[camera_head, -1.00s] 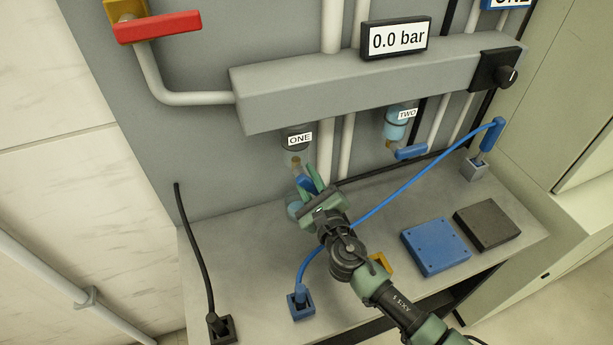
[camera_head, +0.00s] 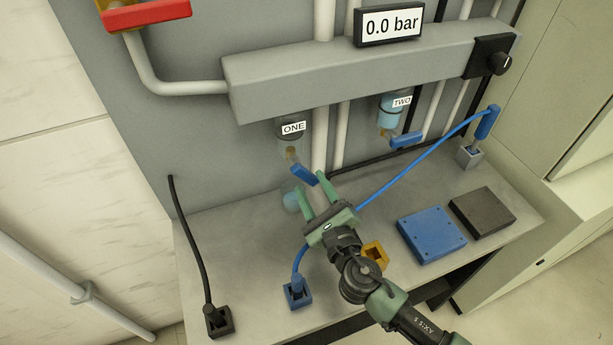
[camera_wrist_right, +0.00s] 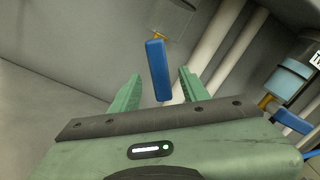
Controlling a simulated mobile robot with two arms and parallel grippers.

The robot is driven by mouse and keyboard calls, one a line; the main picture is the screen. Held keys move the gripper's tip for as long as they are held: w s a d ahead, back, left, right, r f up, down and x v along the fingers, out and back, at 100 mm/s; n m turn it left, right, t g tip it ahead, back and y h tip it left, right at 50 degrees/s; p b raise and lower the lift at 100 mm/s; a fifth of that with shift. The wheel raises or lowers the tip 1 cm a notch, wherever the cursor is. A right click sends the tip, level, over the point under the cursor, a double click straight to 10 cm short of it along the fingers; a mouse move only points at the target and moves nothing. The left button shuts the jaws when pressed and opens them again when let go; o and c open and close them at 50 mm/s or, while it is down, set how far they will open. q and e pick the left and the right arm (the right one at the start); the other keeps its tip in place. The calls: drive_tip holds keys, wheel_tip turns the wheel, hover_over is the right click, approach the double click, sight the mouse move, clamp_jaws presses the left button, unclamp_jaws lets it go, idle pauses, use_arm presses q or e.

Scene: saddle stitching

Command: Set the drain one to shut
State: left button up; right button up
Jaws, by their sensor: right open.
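The drain labelled ONE (camera_head: 293,128) hangs under the grey manifold. Its blue handle (camera_head: 304,173) slants down to the right from the brass valve in the head view. In the right wrist view the blue handle (camera_wrist_right: 158,70) shows between the fingers, beyond the gripper. My right gripper (camera_head: 313,196) is open and just below the handle, apart from it as far as I can tell. It also shows in the right wrist view (camera_wrist_right: 160,88). My left gripper is not in view.
Drain TWO (camera_head: 391,112) has its own blue handle (camera_head: 407,140) to the right. A blue cable (camera_head: 415,168) crosses behind my right gripper. A blue box (camera_head: 432,234) and a dark box (camera_head: 482,212) lie on the bench. The gauge (camera_head: 389,24) reads 0.0 bar.

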drive_tip(key=shift+s+d, duration=0.1)
drive_tip(key=shift+s, duration=0.3)
drive_tip(key=c, duration=0.3)
drive_tip(key=shift+d+f+m+b, duration=0.25)
drive_tip(key=shift+f+m+b, duration=0.05)
drive_tip(key=shift+b, duration=0.1)
drive_tip(key=c, duration=0.5)
drive_tip(key=d+f+m+b, duration=0.1)
drive_tip(key=m+b, duration=0.1)
drive_tip(key=s+f+m+g+b, duration=0.1)
drive_tip(key=m+b, duration=0.1)
drive_tip(key=d+f+m+b, duration=0.1)
drive_tip(key=m+b, duration=0.1)
drive_tip(key=m, duration=0.1)
drive_tip(key=shift+s+d+f, duration=0.1)
drive_tip(key=shift+s+d, duration=0.2)
drive_tip(key=shift+s, duration=0.05)
clamp_jaws()
drive_tip(key=s+f+m+g+y+b, duration=0.1)
drive_tip(key=s+m+g+y+b, duration=0.2)
drive_tip(key=s+m+b, duration=0.3)
drive_tip(key=w+a+f+m+p, duration=0.1)
drive_tip(key=w+a+f+p, duration=0.15)
drive_tip(key=w+a, duration=0.55)
drive_tip(key=w+d+r+p, duration=0.2)
drive_tip(key=d+r, duration=0.1)
drive_tip(key=d, duration=0.1)
drive_tip(key=shift+d, duration=0.4)
